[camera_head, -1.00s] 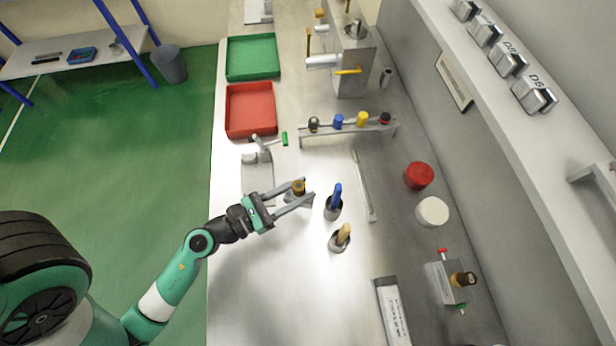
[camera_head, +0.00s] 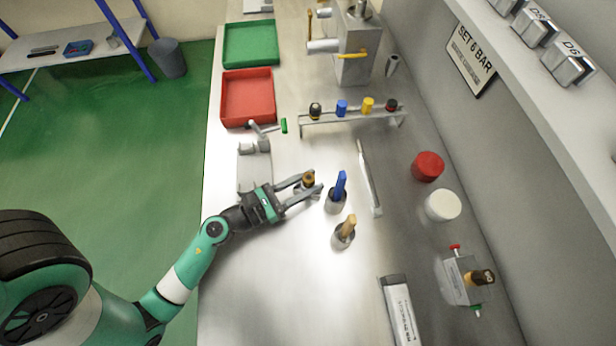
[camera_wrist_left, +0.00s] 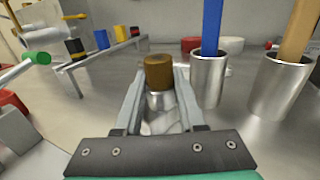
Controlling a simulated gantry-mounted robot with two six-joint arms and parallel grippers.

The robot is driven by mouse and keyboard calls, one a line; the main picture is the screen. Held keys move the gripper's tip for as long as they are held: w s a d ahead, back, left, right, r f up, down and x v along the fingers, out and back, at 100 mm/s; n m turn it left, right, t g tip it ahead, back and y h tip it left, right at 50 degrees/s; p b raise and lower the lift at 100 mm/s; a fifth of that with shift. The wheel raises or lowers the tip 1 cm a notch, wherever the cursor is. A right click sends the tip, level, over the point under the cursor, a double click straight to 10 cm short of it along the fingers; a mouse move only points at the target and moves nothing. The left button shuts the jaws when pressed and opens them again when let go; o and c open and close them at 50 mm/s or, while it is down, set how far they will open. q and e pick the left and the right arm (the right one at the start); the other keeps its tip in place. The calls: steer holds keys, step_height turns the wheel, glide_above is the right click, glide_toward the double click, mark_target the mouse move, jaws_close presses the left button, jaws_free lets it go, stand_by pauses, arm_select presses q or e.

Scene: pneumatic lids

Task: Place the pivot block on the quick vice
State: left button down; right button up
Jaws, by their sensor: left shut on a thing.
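My left gripper (camera_head: 312,182) is shut on a small silver piece with a brown top (camera_head: 308,179), apparently the pivot block. In the left wrist view the brown top (camera_wrist_left: 159,72) rises between the fingertips, with the metal part below it between the fingers. I cannot tell whether it touches the table. The quick vice (camera_head: 254,148) is a grey clamp on a flat base, left of and behind the held piece. Its green-tipped lever (camera_head: 284,125) points right; the lever also shows at the left edge of the left wrist view (camera_wrist_left: 38,58). My right gripper is not in view.
Two metal cups, one with a blue tool (camera_head: 340,186) and one with a tan-handled tool (camera_head: 347,228), stand just right of the gripper. A rack with several coloured caps (camera_head: 352,117) stands behind. Red (camera_head: 247,97) and green (camera_head: 250,43) trays lie at the back left.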

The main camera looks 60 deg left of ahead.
arm_select(q)
steer(key=c, duration=0.5)
jaws_free()
steer(key=s, duration=1.1)
steer(key=shift+a+r, duration=0.1)
steer(key=shift+a, duration=0.15)
steer(key=shift+s+d, duration=0.15)
steer(key=shift+s, duration=0.35)
steer(key=shift+c, duration=0.7)
